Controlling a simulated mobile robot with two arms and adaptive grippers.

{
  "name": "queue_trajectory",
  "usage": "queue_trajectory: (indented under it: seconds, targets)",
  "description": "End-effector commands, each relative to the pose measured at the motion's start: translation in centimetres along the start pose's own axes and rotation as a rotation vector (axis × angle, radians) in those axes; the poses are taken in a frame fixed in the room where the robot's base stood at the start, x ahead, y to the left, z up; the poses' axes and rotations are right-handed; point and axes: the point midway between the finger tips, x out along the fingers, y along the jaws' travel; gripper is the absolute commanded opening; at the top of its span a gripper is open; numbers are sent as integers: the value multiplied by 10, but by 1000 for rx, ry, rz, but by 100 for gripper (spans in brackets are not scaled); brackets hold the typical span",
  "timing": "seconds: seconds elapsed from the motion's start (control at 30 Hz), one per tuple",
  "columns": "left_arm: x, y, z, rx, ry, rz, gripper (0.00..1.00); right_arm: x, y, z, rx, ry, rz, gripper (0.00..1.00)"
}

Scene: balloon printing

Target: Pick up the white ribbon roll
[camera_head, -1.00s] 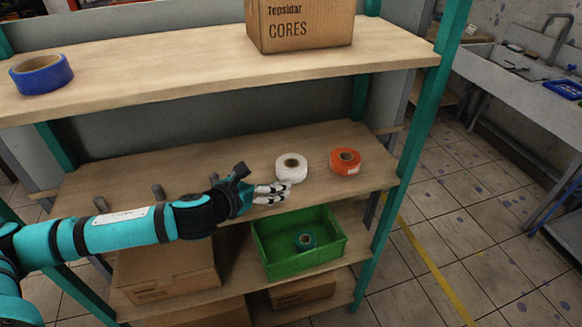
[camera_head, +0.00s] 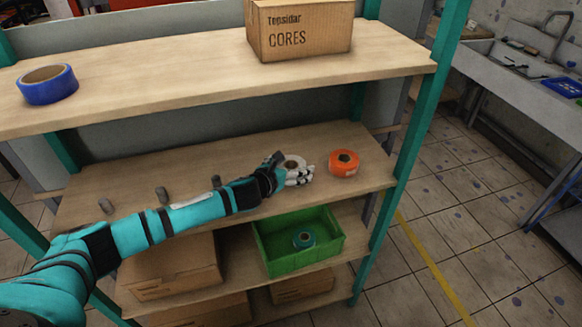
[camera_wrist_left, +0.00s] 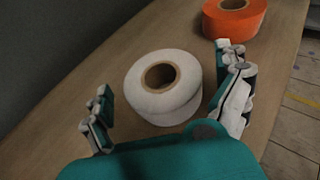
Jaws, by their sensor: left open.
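The white ribbon roll (camera_wrist_left: 150,96) lies flat on the wooden middle shelf, its brown core facing up. In the head view the white roll (camera_head: 292,161) is partly hidden behind my left gripper (camera_head: 290,172). In the left wrist view my left gripper (camera_wrist_left: 165,105) is open, with one finger to the left of the roll and the other close to its right side. The roll lies between the fingers, and no grip on it shows. My right gripper is in neither view.
An orange roll (camera_head: 344,163) stands just right of the white one, and it also shows in the left wrist view (camera_wrist_left: 234,16). A green crate (camera_head: 300,262) sits below.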

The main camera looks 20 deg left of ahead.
Motion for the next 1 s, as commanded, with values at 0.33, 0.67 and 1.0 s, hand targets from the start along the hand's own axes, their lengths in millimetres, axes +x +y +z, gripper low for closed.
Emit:
queue_trajectory:
  seconds: [0.33, 0.67, 1.0]
  targets:
    - [17, 0, 0, 1, -1, 0, 100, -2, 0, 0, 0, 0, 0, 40]
    - [16, 0, 0, 0, -1, 0, 69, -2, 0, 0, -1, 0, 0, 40]
    - [16, 0, 0, 0, -1, 0, 41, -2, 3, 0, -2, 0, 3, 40]
